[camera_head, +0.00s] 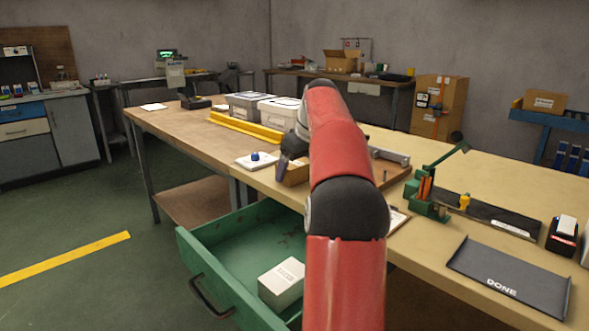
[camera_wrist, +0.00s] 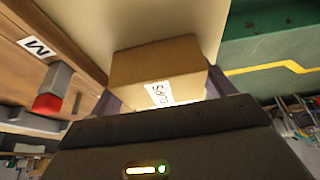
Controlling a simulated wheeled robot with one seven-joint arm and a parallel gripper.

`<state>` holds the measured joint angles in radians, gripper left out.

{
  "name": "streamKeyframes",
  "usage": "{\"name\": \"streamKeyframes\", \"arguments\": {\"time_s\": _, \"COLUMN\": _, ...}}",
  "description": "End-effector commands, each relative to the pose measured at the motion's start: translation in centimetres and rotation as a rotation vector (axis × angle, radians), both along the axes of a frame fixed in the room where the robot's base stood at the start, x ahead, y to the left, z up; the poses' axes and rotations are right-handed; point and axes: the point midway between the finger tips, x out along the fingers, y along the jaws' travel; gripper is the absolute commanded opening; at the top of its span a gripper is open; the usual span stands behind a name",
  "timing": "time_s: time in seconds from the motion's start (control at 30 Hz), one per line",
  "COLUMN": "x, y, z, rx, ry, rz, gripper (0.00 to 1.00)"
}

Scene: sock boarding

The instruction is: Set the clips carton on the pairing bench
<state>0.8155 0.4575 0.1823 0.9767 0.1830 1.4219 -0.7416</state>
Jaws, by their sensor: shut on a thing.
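The clips carton (camera_wrist: 158,66) is a small brown box with a white label reading CLIPS, seen in the wrist view. It sits between the dark fingers of my gripper (camera_head: 287,164), which is shut on it. In the head view the carton (camera_head: 293,175) shows partly behind my arm, at the near edge of the benches. I cannot tell whether it touches a surface. A beige-topped bench (camera_head: 440,227) extends right and a brown-topped bench (camera_head: 175,122) extends left; which is the pairing bench is not marked.
An open green drawer (camera_head: 225,250) below the bench holds a white box (camera_head: 282,281). A white pad with a blue knob (camera_head: 257,159) lies left of the carton. A green fixture (camera_head: 428,205) and a black DONE tray (camera_head: 510,280) are at right. Two grey-white bins (camera_head: 250,105) stand farther back.

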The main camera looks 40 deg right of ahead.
Motion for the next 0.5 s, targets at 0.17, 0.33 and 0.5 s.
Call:
{"name": "streamKeyframes", "arguments": {"time_s": 0.17, "x": 0.00, "y": 0.02, "z": -0.06, "rx": 0.000, "ry": 0.000, "rz": 0.000, "gripper": 1.00}}
{"name": "streamKeyframes", "arguments": {"time_s": 0.33, "x": 0.00, "y": 0.02, "z": -0.06, "rx": 0.000, "ry": 0.000, "rz": 0.000, "gripper": 1.00}}
{"name": "streamKeyframes", "arguments": {"time_s": 0.5, "x": -0.20, "y": -0.03, "z": 0.76, "rx": -0.001, "ry": -0.001, "rz": 0.000, "gripper": 1.00}}
